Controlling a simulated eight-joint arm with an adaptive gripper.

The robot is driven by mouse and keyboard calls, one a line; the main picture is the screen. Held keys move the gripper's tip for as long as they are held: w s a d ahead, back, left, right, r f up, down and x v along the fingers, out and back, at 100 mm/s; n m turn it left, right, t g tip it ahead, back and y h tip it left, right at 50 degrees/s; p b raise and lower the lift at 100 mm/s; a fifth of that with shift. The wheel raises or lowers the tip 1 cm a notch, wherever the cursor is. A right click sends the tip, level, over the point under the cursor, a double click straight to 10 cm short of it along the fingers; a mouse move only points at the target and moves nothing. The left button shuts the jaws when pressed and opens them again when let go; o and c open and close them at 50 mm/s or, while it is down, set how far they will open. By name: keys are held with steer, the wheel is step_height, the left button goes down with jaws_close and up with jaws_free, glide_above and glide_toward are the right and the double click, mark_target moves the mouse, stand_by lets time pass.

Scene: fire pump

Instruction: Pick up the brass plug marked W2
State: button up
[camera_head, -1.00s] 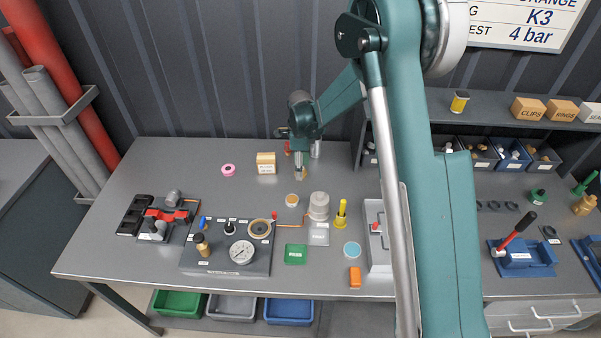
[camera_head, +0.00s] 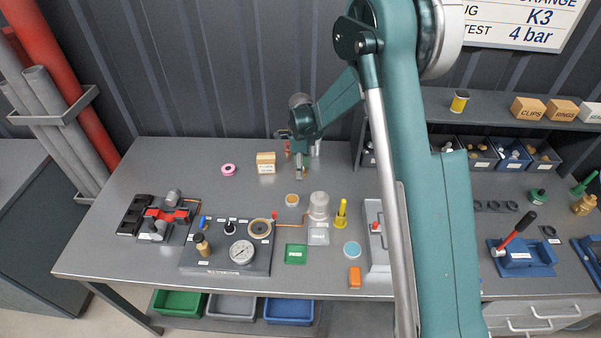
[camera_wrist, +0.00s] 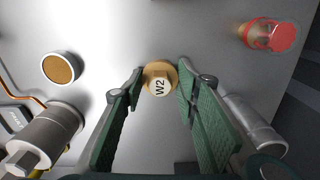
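The brass plug marked W2 (camera_wrist: 160,78) stands on the grey bench in the wrist view, its marked top facing the camera. My gripper (camera_wrist: 161,77) is open, with one green-padded finger on each side of the plug. Narrow gaps show between the fingertips and the plug, and I see no clear contact. In the head view my gripper (camera_head: 301,174) points down at the back middle of the bench and mostly hides the plug.
A red-capped piece (camera_wrist: 270,36) and a silver cylinder (camera_wrist: 254,122) stand behind the plug. A tan disc (camera_wrist: 63,68) and a large metal fitting (camera_wrist: 45,138) are in front. A cardboard box (camera_head: 266,163) and pink ring (camera_head: 228,169) lie to the left.

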steer(key=shift+r, duration=0.1)
steer(key=shift+r, duration=4.9)
